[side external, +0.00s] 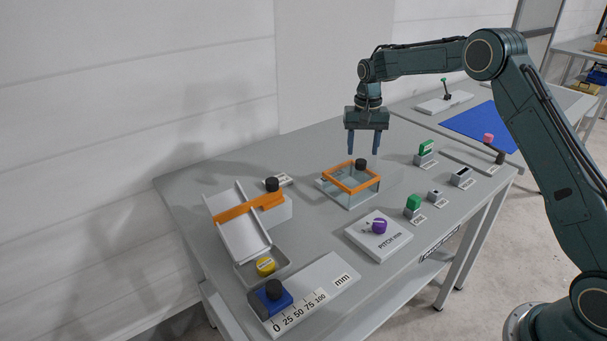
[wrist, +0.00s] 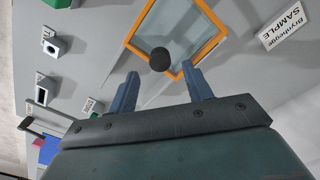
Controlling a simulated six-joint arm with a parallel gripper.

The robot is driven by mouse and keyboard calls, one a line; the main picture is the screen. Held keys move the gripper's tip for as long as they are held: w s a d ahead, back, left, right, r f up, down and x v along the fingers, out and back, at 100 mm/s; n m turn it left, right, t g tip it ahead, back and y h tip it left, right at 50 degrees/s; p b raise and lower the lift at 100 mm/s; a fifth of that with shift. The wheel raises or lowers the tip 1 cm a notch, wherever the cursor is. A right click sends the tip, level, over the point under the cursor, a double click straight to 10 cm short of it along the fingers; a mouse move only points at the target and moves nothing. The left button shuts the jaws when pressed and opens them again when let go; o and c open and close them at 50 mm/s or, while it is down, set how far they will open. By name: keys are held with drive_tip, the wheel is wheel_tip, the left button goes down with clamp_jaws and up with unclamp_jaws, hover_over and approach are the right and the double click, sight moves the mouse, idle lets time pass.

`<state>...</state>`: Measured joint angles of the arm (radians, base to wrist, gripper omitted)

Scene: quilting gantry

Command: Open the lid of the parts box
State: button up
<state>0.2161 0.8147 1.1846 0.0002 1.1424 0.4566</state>
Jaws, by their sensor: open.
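The parts box (side external: 352,199) is a clear-walled box on the table. Its lid (side external: 337,184) has an orange frame around a clear pane and lies across the box top. A black knob (side external: 361,164) stands at the lid's edge. My gripper (side external: 363,152) is open and empty, pointing down above the knob with a small gap. In the wrist view the orange-framed lid (wrist: 213,45) is at the top, and the black knob (wrist: 160,60) shows between the fingertips of my gripper (wrist: 160,72). Nothing is held.
A blue slider (side external: 271,298) sits on a millimetre scale. A purple dial (side external: 379,226) is in front of the box.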

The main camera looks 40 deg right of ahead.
sight(361, 161)
drive_tip(key=shift+f, duration=2.15)
drive_tip(key=shift+c, duration=0.2)
clamp_jaws()
